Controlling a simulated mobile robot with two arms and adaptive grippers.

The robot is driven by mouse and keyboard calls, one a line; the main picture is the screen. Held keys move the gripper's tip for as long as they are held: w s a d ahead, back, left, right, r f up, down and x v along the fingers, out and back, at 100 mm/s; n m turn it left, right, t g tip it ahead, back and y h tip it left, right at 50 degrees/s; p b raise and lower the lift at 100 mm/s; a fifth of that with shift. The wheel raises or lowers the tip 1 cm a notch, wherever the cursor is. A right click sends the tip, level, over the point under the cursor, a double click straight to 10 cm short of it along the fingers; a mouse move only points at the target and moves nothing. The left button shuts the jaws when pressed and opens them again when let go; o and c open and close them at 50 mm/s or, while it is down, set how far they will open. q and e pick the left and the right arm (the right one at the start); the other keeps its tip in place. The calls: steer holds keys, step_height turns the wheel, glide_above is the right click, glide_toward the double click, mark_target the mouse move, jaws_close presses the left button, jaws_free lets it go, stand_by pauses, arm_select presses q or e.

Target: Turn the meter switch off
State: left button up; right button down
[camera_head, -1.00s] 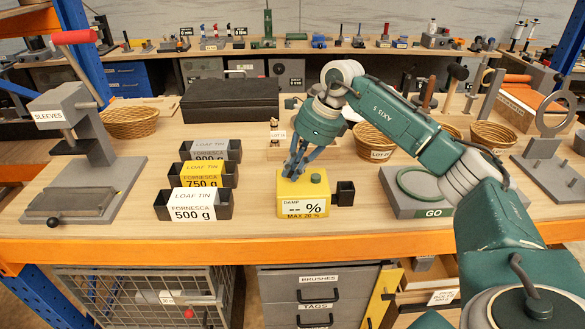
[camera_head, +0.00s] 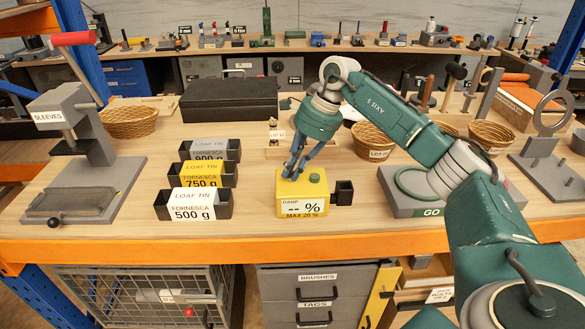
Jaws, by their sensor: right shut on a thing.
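The yellow damp meter (camera_head: 290,194) stands on the wooden bench near its front edge. Its front display reads "-- %" above "MAX 20 %". A green round knob (camera_head: 315,178) sits on the right of its top. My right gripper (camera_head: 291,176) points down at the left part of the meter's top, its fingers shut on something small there. The fingers hide what they hold, perhaps the switch. My left gripper is not in view.
Loaf tins (camera_head: 193,204) stand left of the meter. A small black open box (camera_head: 344,192) is close on its right. A grey slab marked GO (camera_head: 400,205) lies further right. A black case (camera_head: 230,99) and baskets (camera_head: 374,140) are behind.

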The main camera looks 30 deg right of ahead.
steer(key=c, duration=1.8)
jaws_free()
steer(key=shift+o, duration=0.2)
steer(key=v, duration=1.2)
steer(key=shift+s, duration=0.1)
